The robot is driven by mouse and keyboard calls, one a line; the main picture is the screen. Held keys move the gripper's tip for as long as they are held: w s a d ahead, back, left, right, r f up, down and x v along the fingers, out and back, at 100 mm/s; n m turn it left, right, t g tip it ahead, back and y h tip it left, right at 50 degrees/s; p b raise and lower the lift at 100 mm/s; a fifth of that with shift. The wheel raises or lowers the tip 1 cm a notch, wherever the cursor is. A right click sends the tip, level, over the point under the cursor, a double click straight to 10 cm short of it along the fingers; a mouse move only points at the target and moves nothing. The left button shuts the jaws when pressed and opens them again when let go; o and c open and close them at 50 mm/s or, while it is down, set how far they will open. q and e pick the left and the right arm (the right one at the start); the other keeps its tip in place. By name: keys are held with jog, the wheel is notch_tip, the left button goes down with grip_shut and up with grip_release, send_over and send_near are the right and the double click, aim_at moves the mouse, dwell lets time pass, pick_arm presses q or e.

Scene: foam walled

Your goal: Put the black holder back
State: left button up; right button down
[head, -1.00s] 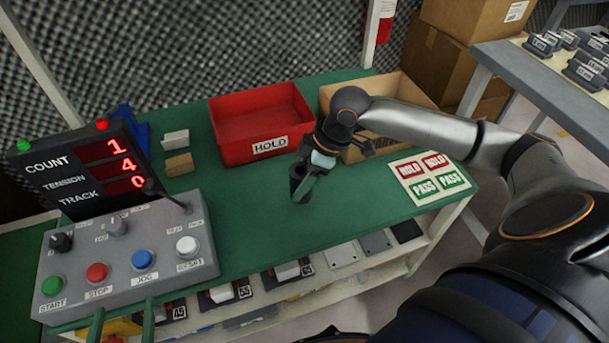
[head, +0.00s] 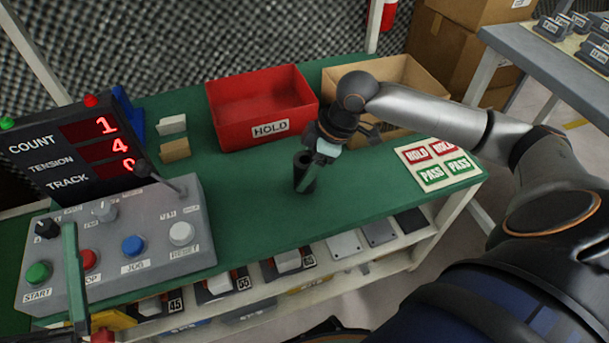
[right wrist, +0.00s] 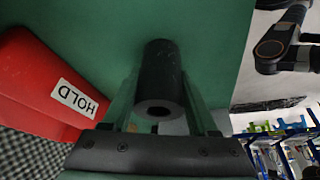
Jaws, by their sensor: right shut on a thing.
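The black holder (head: 304,176) is a short hollow black cylinder, near the middle of the green table in the head view. It looks about upright, with its open end up. I cannot tell whether its base touches the table. My right gripper (head: 312,165) is shut on it, coming from behind and to the right. In the right wrist view the holder (right wrist: 163,80) sits between the two green fingers, its hole facing the camera. A green finger of my left gripper (head: 74,275) stands in front of the control box at lower left; its jaw opening is unclear.
A red HOLD bin (head: 262,110) and a cardboard box (head: 425,78) stand behind. A HOLD/PASS card (head: 440,164) lies to the right. The control box (head: 120,240) and count display (head: 75,150) are at left. The green table top in front of the holder is clear.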

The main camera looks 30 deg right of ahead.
pick_arm(q)
jog(key=shift+s+d+r+m+h+b, duration=0.1)
jog(key=shift+s+r+m+h+b, duration=0.15)
jog(key=shift+s+r+m+h, duration=0.65)
jog(key=shift+s+d+r+m+h+b, duration=0.15)
jog(key=shift+s+r+m+h, duration=0.35)
jog(key=shift+h, duration=0.6)
pick_arm(e)
jog(key=shift+f, duration=0.5)
pick_arm(q)
jog(key=shift+a, duration=0.1)
pick_arm(e)
jog(key=shift+f, duration=0.15)
jog(key=shift+c, duration=0.9)
grip_release()
pick_arm(q)
jog(key=shift+f, duration=0.1)
